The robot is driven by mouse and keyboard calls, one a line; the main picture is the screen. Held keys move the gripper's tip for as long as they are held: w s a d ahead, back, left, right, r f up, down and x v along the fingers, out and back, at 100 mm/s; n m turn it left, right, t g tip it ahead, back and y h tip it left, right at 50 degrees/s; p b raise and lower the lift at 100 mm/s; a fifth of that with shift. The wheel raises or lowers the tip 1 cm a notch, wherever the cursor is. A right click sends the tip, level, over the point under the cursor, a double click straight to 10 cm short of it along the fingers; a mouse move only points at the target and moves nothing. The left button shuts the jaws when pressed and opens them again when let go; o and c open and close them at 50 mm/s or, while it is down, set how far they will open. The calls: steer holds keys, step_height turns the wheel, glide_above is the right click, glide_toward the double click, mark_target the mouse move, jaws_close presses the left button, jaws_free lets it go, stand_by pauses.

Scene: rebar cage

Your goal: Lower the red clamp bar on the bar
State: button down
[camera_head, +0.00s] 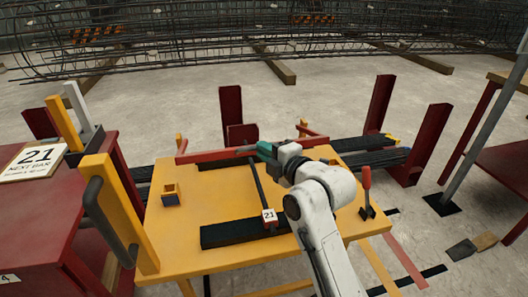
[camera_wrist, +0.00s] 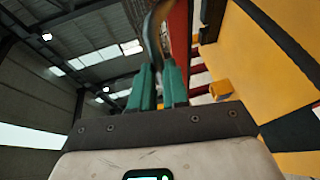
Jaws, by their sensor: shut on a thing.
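The red clamp bar (camera_head: 215,154) runs across the back of the yellow table (camera_head: 175,235). In the wrist view a red length (camera_wrist: 180,35) shows just beyond my fingers. My gripper (camera_head: 262,151) is at the middle of the clamp bar, its teal fingers (camera_wrist: 160,82) shut on a dark curved handle (camera_wrist: 154,35) that appears to belong to the clamp bar. A thin dark bar (camera_head: 257,185) tagged 21 runs from under the clamp bar toward the front black block. Whether the clamp bar touches it is hidden by my gripper.
A black block (camera_head: 230,233) lies along the table's front, and a small yellow and dark block (camera_head: 171,195) sits at left. A red-handled lever (camera_head: 367,190) stands at right. Yellow posts (camera_head: 112,212) and dark red uprights (camera_head: 231,108) surround the table. A rebar cage (camera_head: 200,52) lies behind.

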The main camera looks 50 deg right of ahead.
step_height(320, 180, down, 7)
steer(key=s+a+t+b, duration=0.1)
steer(key=b, duration=0.6)
steer(key=shift+s+f, duration=0.2)
steer(key=shift+s, duration=0.15)
steer(key=shift+a, duration=0.1)
steer(key=c, duration=1.1)
jaws_free()
steer(key=s, duration=0.3)
steer(key=s+a+p, duration=0.1)
steer(key=s, duration=0.3)
steer(key=s+a, duration=0.1)
steer(key=s, duration=0.2)
steer(key=shift+s+a+r+p, duration=0.1)
steer(key=shift+s+r+p, duration=0.15)
steer(key=shift+s+p, duration=0.1)
